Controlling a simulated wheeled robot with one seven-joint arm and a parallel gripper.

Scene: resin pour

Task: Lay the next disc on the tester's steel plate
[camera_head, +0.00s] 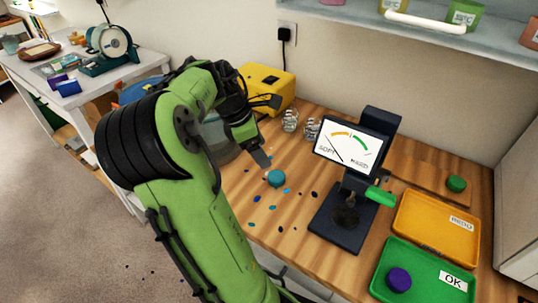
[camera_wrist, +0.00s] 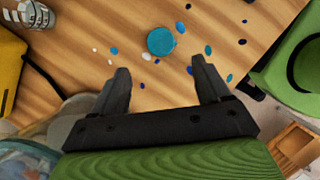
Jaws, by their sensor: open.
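A teal disc (camera_head: 276,178) lies on the wooden bench among scattered drips; the wrist view shows it too (camera_wrist: 161,41), ahead of the space between my fingertips. My gripper (camera_head: 268,130) is open and empty, above the bench and apart from the disc; both fingers show in the wrist view (camera_wrist: 160,70). The tester (camera_head: 349,146) stands to the right, with a dial screen, a green handle (camera_head: 380,196) and a dark base. Its small plate (camera_head: 345,216) shows no disc, though the tester's head partly covers that area.
A green OK tray (camera_head: 420,282) holds a purple disc (camera_head: 399,280). The orange REDO tray (camera_head: 440,225) behind it is empty. A green disc (camera_head: 456,184) sits at the back right. Glass jars (camera_head: 290,121) and a yellow box (camera_head: 268,84) stand at the back left.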

